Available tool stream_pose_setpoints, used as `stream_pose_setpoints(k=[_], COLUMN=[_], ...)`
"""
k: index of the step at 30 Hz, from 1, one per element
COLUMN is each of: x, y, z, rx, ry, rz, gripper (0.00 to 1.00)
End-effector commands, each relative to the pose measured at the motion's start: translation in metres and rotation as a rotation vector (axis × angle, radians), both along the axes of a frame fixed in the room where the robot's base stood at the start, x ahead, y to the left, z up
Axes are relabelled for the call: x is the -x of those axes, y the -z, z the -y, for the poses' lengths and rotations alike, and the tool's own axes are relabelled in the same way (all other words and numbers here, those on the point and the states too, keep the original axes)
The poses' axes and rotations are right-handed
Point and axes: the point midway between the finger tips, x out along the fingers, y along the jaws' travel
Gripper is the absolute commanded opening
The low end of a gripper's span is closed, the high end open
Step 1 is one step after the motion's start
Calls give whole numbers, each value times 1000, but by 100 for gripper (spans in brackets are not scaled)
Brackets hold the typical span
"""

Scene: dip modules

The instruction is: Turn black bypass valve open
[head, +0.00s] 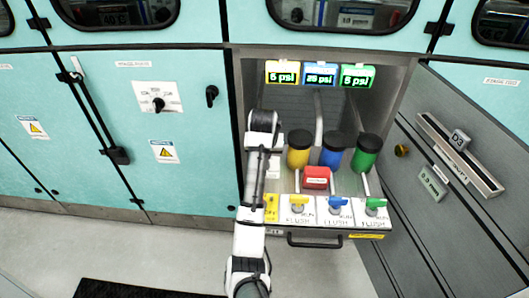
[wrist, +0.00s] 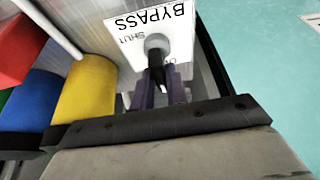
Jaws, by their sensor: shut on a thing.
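The black bypass valve (wrist: 157,64) shows in the wrist view as a black handle on a round grey hub, mounted on a white plate (wrist: 118,38) marked BYPASS and SHUT. A second word on the plate is mostly covered. My gripper (wrist: 161,88) has its two purple fingers around the black handle, shut on it. The handle points down in the wrist view, toward my palm. In the head view my arm hides the valve and the fingers, at the left side of the open bay.
Yellow (head: 299,157), blue (head: 332,157) and green (head: 365,157) canisters stand right of my arm, close to it. A red block (head: 316,178) and several flush valves sit in front. Three psi displays (head: 319,75) hang above.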

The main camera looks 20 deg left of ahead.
Motion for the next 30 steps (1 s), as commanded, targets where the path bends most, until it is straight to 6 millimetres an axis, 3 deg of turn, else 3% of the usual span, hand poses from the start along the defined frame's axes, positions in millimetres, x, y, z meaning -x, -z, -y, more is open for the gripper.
stream_pose_setpoints(k=[4,5,10,22,26,30], x=[1,1,1,3,11,23], y=[1,1,1,-9,-29,-66], z=[0,0,0,1,3,7], rx=[1,1,2,0,-1,-1], ry=[-3,-3,-2,0,1,0], rz=[-4,-4,-3,3,5,3], gripper=[0,16,36,36,36,36])
